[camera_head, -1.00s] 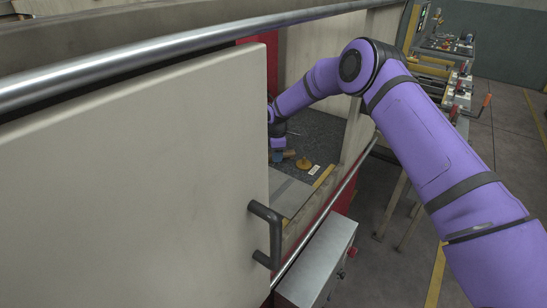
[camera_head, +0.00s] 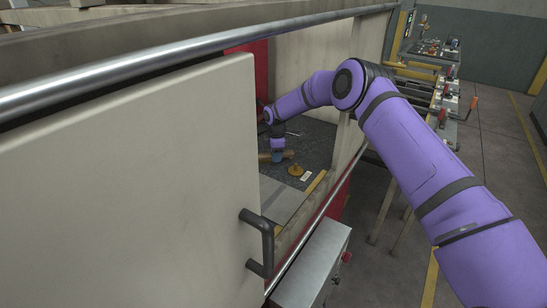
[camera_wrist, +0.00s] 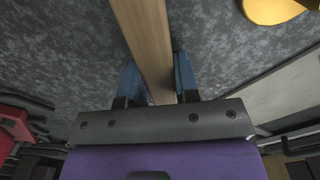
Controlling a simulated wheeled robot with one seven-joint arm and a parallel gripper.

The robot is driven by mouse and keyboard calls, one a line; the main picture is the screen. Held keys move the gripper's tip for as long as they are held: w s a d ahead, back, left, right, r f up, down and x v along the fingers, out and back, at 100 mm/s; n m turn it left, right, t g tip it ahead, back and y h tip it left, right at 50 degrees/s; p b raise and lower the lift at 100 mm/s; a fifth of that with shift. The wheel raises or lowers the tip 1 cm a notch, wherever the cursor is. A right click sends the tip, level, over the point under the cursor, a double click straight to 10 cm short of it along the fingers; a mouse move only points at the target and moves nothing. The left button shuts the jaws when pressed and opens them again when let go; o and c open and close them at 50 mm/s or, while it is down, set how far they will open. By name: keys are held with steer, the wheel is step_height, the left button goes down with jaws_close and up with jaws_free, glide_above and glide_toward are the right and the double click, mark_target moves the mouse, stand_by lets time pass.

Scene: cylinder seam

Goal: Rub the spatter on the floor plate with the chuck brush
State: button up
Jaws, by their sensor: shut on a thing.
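My gripper (camera_head: 277,156) is inside the enclosure, reaching down over the dark mottled floor plate (camera_head: 313,140). In the wrist view, its blue fingers (camera_wrist: 157,82) are shut on a long, straight wooden piece, which I take to be the handle of the chuck brush (camera_wrist: 150,40). The brush also shows as a small tan shape beside the fingertips in the head view (camera_head: 289,154). Its bristles are not in clear view, and I cannot tell whether it touches the plate. The floor plate fills the wrist view's background (camera_wrist: 70,50). I cannot make out the spatter.
A yellow-orange round object (camera_head: 296,170) and a small white tag (camera_head: 306,177) lie near the gripper. A pale door (camera_head: 130,190) with a dark handle (camera_head: 266,240) covers the left. The opening's frame post (camera_head: 350,140) stands close to my arm.

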mark_target(265, 165)
steer(key=shift+w+d, duration=0.8)
steer(key=shift+w, duration=0.15)
steer(key=shift+w+a, duration=0.4)
steer(key=shift+a, duration=0.1)
steer(key=shift+s+a, duration=1.05)
steer(key=shift+s, duration=0.25)
steer(key=shift+s+a+f, duration=0.1)
steer(key=shift+s+a, duration=0.6)
steer(key=shift+s, duration=0.25)
steer(key=shift+s+a+f, duration=0.1)
steer(key=shift+s+a, duration=0.6)
steer(key=shift+s, duration=0.25)
steer(key=shift+s+a+r, duration=0.15)
steer(key=shift+s+a, duration=0.85)
steer(key=shift+s, duration=0.25)
steer(key=shift+s+a+r, duration=0.15)
steer(key=shift+s+a, duration=0.85)
steer(key=shift+s, duration=0.25)
steer(key=shift+w+a+f, duration=0.15)
steer(key=shift+w+a, duration=0.15)
steer(key=shift+a, duration=0.2)
steer(key=shift+w+d, duration=0.6)
steer(key=shift+w, duration=0.25)
steer(key=shift+w+d, duration=0.55)
steer(key=shift+w, duration=0.25)
